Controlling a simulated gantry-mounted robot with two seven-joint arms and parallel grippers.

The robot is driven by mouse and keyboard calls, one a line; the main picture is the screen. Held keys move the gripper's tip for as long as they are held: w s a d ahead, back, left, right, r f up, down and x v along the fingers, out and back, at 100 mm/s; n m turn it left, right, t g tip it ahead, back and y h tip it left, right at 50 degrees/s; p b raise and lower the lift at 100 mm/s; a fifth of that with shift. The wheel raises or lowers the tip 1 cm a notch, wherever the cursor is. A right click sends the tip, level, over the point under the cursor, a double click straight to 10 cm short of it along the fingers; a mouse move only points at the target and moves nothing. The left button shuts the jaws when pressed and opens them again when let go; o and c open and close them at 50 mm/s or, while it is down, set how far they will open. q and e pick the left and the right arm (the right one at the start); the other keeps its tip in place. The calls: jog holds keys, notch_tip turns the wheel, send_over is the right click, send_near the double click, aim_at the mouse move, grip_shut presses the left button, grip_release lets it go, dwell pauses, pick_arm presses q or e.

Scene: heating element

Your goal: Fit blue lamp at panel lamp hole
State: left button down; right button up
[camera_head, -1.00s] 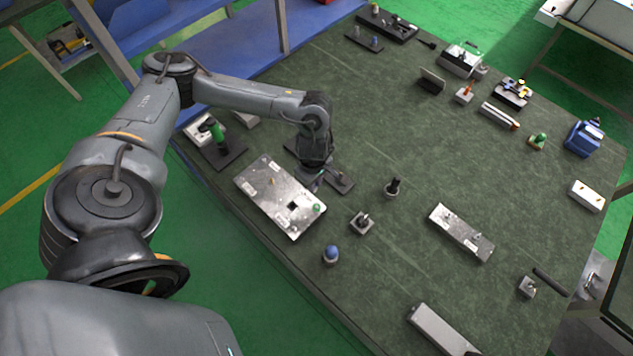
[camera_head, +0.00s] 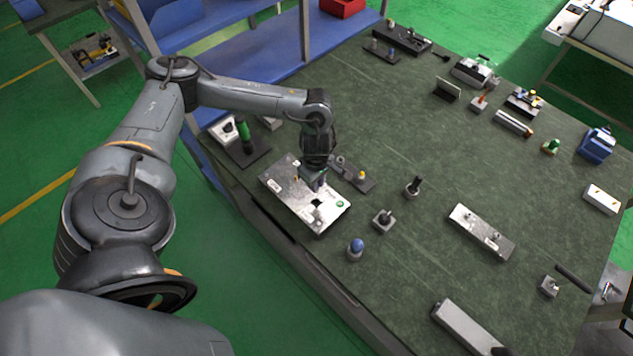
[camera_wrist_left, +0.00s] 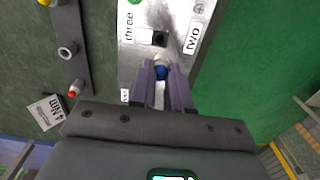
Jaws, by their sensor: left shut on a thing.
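The metal panel (camera_head: 285,190) lies on the green table. It carries labels, a dark square hole (camera_wrist_left: 160,38) and a green lamp (camera_head: 340,204), whose edge also shows in the left wrist view (camera_wrist_left: 134,1). My left gripper (camera_head: 320,184) is over the panel, pointing down. In the left wrist view my left gripper (camera_wrist_left: 164,80) is shut on the small blue lamp (camera_wrist_left: 161,72), with a pale part showing at its end. The lamp is near the square hole; its height above the panel and its lamp hole cannot be told. My right gripper is not in view.
A dark lamp rack (camera_head: 358,178) stands just beside the panel, with a yellow lamp, an empty ring (camera_wrist_left: 67,50) and a red-tipped piece (camera_wrist_left: 75,88). A blue-domed knob (camera_head: 356,246) and a black-handled switch (camera_head: 383,219) stand nearby.

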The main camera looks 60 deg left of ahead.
aim_at(316, 198)
pick_arm(q)
jog(key=shift+f+b, duration=0.9)
jog(key=shift+f, duration=0.1)
jog(key=shift+f+b, duration=1.65)
jog(key=shift+f, duration=0.3)
jog(key=shift+b, duration=0.3)
jog(key=shift+f+b, duration=0.9)
jog(key=shift+f, duration=0.1)
jog(key=shift+f+b, duration=0.7)
jog(key=shift+f, duration=0.1)
